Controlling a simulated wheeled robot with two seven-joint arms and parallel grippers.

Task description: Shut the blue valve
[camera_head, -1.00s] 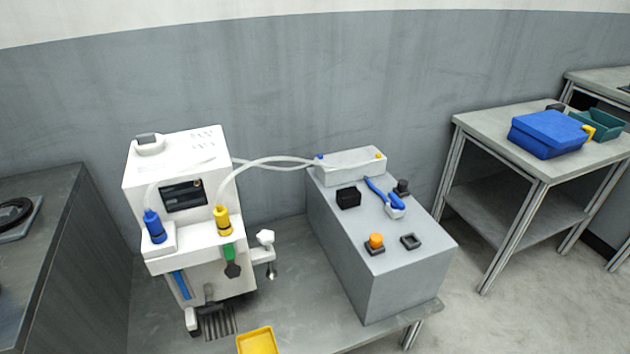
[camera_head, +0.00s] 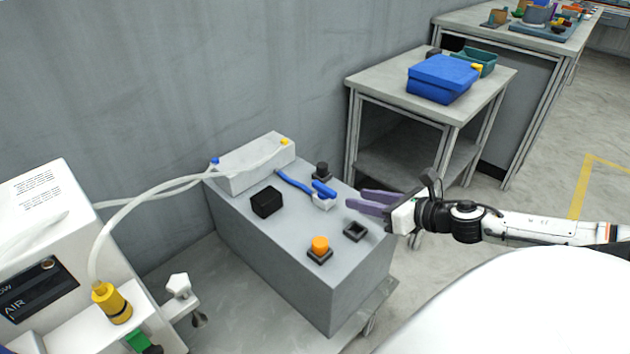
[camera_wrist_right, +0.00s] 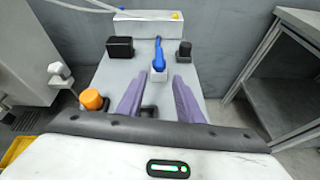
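The blue valve (camera_head: 323,189) sits on top of the grey box (camera_head: 290,275), on a small pale block (camera_head: 324,204). A blue pipe (camera_head: 293,181) runs from it toward the raised back block. In the right wrist view the valve (camera_wrist_right: 158,62) and its pale block (camera_wrist_right: 158,76) lie just beyond the fingertips, between their lines. My right gripper (camera_head: 358,202) has purple fingers, parted and empty, above the box's right side, to the right of the valve and apart from it. It also shows in the right wrist view (camera_wrist_right: 158,88). My left gripper is not in view.
On the box stand a black block (camera_head: 266,202), a black knob (camera_head: 321,171), an orange button (camera_head: 319,244) and a black square socket (camera_head: 356,231). A white machine (camera_head: 60,260) with hoses stands at left. A side table (camera_head: 380,78) holds a blue case (camera_head: 442,78).

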